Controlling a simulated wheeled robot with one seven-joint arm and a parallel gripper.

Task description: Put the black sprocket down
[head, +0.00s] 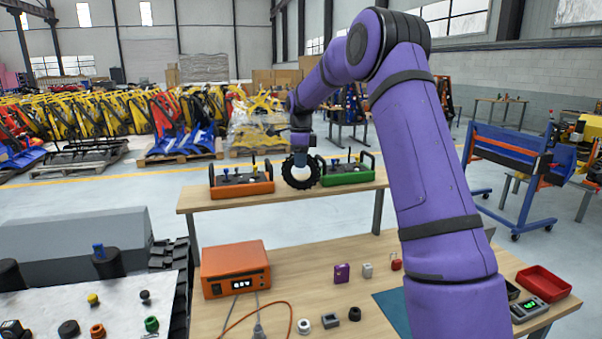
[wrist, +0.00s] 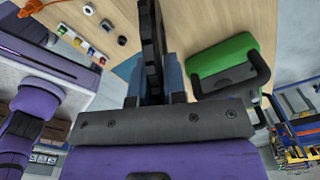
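The black sprocket (head: 288,176) is a toothed ring, seen face-on in the head view. It is upright, between the orange and green control boxes at the far wooden bench. My gripper (head: 302,152) is shut on its upper rim. In the wrist view the sprocket (wrist: 151,45) shows edge-on as a dark toothed strip between the two blue-grey fingers of my gripper (wrist: 153,82). I cannot tell whether its lower edge touches the bench or hangs above it.
An orange control box (head: 241,189) stands left of the sprocket and a green one (head: 346,178) close on its right, both with upright handles and levers. The nearer bench (head: 300,275) holds an orange power unit (head: 233,262), small parts and a red tray (head: 543,283).

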